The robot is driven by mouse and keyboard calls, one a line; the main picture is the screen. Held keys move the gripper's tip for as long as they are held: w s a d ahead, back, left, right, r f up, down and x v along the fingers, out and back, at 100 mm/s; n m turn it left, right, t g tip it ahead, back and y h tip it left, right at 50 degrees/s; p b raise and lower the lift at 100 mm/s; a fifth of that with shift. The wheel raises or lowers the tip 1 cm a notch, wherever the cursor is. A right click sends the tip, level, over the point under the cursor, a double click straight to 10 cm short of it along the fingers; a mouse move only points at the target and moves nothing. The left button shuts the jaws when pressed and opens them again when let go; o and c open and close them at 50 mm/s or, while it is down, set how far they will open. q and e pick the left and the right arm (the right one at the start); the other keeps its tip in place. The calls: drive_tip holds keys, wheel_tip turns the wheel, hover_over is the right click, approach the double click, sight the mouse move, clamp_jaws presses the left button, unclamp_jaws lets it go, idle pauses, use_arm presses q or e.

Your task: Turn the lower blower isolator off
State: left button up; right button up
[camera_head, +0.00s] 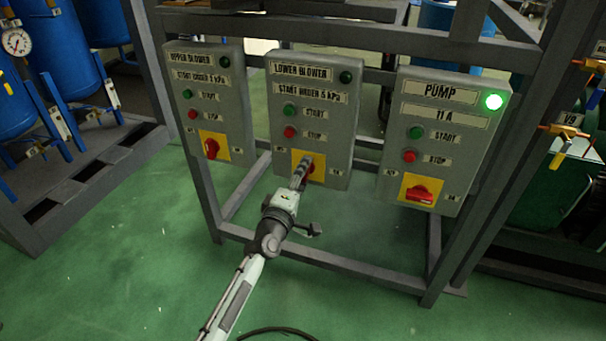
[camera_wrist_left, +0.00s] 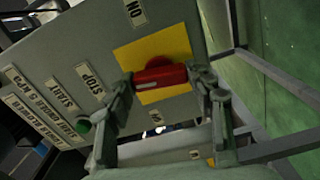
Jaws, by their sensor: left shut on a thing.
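The grey LOWER BLOWER panel (camera_head: 341,122) is the middle of three panels on a frame. Its isolator has a red handle on a yellow plate (camera_head: 297,155), low on the panel, and the gripper hides much of it in the head view. In the left wrist view the red handle (camera_wrist_left: 160,77) lies across the yellow plate (camera_wrist_left: 128,57). My left gripper (camera_head: 304,168) reaches the isolator from the front. In the left wrist view its fingers (camera_wrist_left: 162,84) are shut on the handle, one at each end. My right gripper is not in view.
The UPPER BLOWER panel (camera_head: 208,105) stands to the left and the PUMP panel (camera_head: 446,130) to the right, each with its own red isolator handle. The pump lamp (camera_head: 493,102) glows green; the lower blower lamp (camera_head: 346,77) is dark. Grey frame bars surround the panels.

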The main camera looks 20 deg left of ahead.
use_arm(q)
drive_tip(key=shift+n, duration=0.9)
drive_tip(key=o, duration=1.2)
drive_tip(key=shift+c, duration=0.2)
drive_tip(key=s, duration=1.2)
drive_tip(key=shift+a, duration=0.15)
